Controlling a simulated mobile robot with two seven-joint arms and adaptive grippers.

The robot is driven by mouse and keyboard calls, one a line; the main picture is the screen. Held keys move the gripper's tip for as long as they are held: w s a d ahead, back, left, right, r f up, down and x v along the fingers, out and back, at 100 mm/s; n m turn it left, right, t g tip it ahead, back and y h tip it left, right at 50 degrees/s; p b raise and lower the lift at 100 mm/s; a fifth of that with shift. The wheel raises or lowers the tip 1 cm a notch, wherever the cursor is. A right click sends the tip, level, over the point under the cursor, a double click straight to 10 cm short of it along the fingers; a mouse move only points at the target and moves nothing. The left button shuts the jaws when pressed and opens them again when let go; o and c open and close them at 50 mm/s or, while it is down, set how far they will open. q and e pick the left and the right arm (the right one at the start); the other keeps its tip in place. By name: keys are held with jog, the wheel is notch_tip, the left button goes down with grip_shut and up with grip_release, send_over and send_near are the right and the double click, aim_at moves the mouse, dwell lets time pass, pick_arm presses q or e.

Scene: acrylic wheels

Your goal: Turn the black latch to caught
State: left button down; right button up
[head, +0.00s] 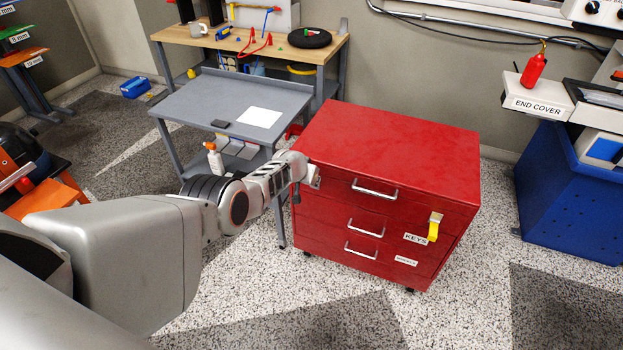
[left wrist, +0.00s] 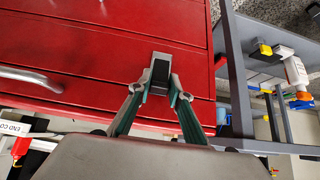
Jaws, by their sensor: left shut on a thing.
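The black latch (left wrist: 161,70) sits on the front of the red drawer cabinet (left wrist: 105,20), in the middle of the left wrist view. Its face is dark and its edge is pale grey. My left gripper (left wrist: 161,88) is shut on the black latch, with one finger on either side of it. In the head view my left gripper (head: 303,180) is at the upper left corner of the red cabinet (head: 400,140), where it hides most of the latch. I cannot tell from these views whether the latch is caught. My right gripper is not in view.
The cabinet has several drawers with silver handles (head: 375,190) and a yellow tag (head: 434,230) at right. A grey cart (head: 200,95) stands close on its left, before a wooden bench (head: 330,47). A blue bin (head: 570,200) stands at right. The speckled floor in front is clear.

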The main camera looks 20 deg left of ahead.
pick_arm(q)
jog(key=shift+s+f, duration=0.1)
jog(key=shift+f, duration=0.05)
jog(key=c, duration=1.8)
grip_release()
jog(key=shift+c, duration=0.2)
jog(key=shift+r, duration=0.25)
jog(key=s, duration=1.2)
jog(key=shift+s+a+r, duration=0.15)
jog(key=shift+s+r, duration=0.15)
